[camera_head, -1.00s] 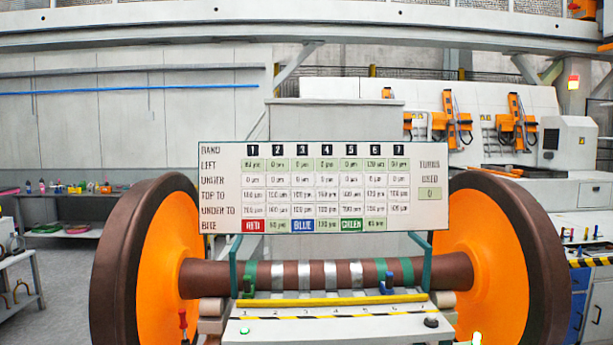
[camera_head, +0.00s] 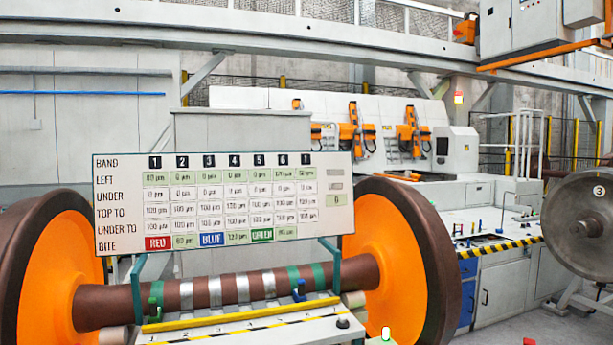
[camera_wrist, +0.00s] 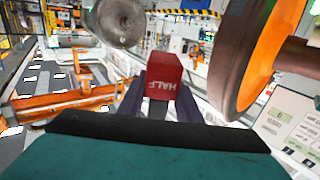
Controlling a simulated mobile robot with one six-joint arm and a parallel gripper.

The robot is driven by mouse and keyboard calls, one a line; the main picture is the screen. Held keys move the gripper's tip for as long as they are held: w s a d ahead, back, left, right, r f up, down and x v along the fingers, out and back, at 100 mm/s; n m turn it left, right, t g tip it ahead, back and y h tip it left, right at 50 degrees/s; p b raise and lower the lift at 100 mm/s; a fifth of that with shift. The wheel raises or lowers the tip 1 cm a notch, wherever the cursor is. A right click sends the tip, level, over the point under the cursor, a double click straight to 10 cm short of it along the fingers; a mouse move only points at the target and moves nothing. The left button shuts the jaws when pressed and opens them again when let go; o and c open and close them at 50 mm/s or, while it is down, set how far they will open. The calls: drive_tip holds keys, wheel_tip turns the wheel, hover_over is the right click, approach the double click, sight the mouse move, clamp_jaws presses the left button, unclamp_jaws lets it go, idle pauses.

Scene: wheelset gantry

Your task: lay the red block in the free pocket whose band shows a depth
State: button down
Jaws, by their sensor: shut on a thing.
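My gripper (camera_wrist: 163,92) is shut on a red block (camera_wrist: 165,70) marked HALF, seen in the wrist view. In the head view the wheelset's axle (camera_head: 230,291) carries green bands at the left and right ends and several silver bands between. The board (camera_head: 222,200) lists LEFT depths of about 80 µm for band 1, 120 for band 6, 60 for band 7, and 0 for the others. A green piece (camera_head: 155,306) stands by the leftmost band, a blue piece (camera_head: 298,290) by the first right-hand green band. No piece shows at the last band; the pockets themselves are not clear.
Orange wheels (camera_head: 378,250) flank the axle. A yellow-edged shelf (camera_head: 240,312) runs in front. A grey wheel (camera_head: 585,225) stands at the far right. A small red thing (camera_head: 528,341) shows at the bottom edge; I cannot tell what it is.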

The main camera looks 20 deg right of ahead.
idle(0.5)
drive_tip(key=w+a+f+n+t+y+b, duration=0.1)
drive_tip(key=w+a+f+n+t+y, duration=0.2)
drive_tip(key=w+a, duration=0.85)
drive_tip(key=w+a+f+n+t+y+b, duration=0.1)
drive_tip(key=w+a+n+t+y, duration=0.25)
drive_tip(key=w+a, duration=0.85)
drive_tip(key=w+a+n+y, duration=0.2)
drive_tip(key=a+y, duration=0.1)
drive_tip(key=a, duration=0.4)
drive_tip(key=w+a+f+n+y, duration=0.15)
drive_tip(key=a+y, duration=0.25)
drive_tip(key=a, duration=0.4)
drive_tip(key=w+a+n+y, duration=0.2)
drive_tip(key=a+y, duration=0.1)
drive_tip(key=a, duration=0.4)
drive_tip(key=s+a+f+n+g+y, duration=0.1)
drive_tip(key=s+a+n+g+y, duration=0.1)
drive_tip(key=a, duration=0.5)
drive_tip(key=s+a+f+n+g+y, duration=0.1)
drive_tip(key=s+a+n+g+y, duration=0.1)
drive_tip(key=s+a+n+y, duration=0.2)
drive_tip(key=s+a+f+n+g+y, duration=0.2)
drive_tip(key=s+a+n+y, duration=0.1)
drive_tip(key=a+y, duration=0.4)
drive_tip(key=a, duration=0.3)
drive_tip(key=shift+n+g+b, duration=0.35)
drive_tip(key=shift+n+b, duration=0.05)
drive_tip(key=shift+d, duration=0.2)
